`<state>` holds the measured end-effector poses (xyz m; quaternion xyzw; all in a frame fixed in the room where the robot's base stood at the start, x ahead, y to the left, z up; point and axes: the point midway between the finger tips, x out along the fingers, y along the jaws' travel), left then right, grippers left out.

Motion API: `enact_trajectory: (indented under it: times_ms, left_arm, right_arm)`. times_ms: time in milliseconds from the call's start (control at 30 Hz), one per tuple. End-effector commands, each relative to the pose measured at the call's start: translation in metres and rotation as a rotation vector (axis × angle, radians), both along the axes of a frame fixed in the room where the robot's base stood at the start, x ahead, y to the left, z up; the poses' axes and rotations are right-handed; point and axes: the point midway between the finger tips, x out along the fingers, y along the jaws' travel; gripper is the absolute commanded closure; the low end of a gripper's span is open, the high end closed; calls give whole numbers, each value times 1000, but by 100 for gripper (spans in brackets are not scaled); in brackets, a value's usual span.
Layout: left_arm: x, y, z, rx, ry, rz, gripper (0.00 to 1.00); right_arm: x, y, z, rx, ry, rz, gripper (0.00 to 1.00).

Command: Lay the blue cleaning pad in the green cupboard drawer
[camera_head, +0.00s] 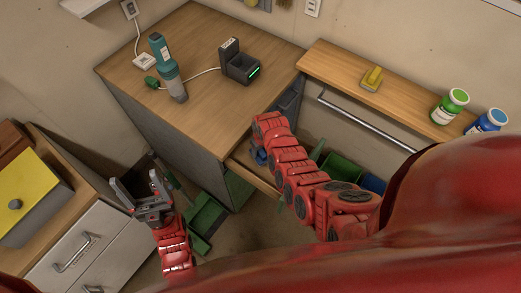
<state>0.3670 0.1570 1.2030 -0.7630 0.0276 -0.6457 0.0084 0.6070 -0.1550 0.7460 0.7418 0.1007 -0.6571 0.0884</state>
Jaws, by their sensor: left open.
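My left gripper (138,190) is open and empty, in front of the cupboard at the lower left. My right arm reaches left to an open drawer (253,177) under the wooden counter. Its hand points down at the drawer, and the fingers are hidden behind the arm. A small blue patch (258,157) shows just below the right wrist, at the drawer. It may be the blue cleaning pad, but I cannot tell whether it is held or lying there. A green panel (238,191) shows on the cupboard below the drawer.
The counter (205,60) holds a teal-and-grey bottle (168,68) and a black charger (239,65). A shelf (345,72) carries a yellow object (372,78) and two jars. Green bins (342,167) stand below it. A white drawer unit (90,250) stands at left.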

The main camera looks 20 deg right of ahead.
Motion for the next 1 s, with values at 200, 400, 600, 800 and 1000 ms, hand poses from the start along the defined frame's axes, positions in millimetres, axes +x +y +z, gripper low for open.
enact_trajectory:
  times_ms: [200, 400, 600, 800, 1000]
  left_arm:
    - [0, 0, 0, 0, 0, 0, 24]
    - [0, 0, 2, 0, 0, 0, 24]
    - [0, 0, -2, 0, 0, 0, 24]
    - [0, 0, -9, 0, 0, 0, 24]
    - [0, 0, -19, 0, 0, 0, 24]
  right_arm:
    - [0, 0, 0, 0, 0, 0, 38]
    - [0, 0, 4, 0, -2, 0, 38]
    - [0, 0, 18, 0, -4, 1, 38]
    - [-3, -1, 40, 0, -5, 0, 38]
    - [-6, -2, 68, -1, -5, 0, 38]
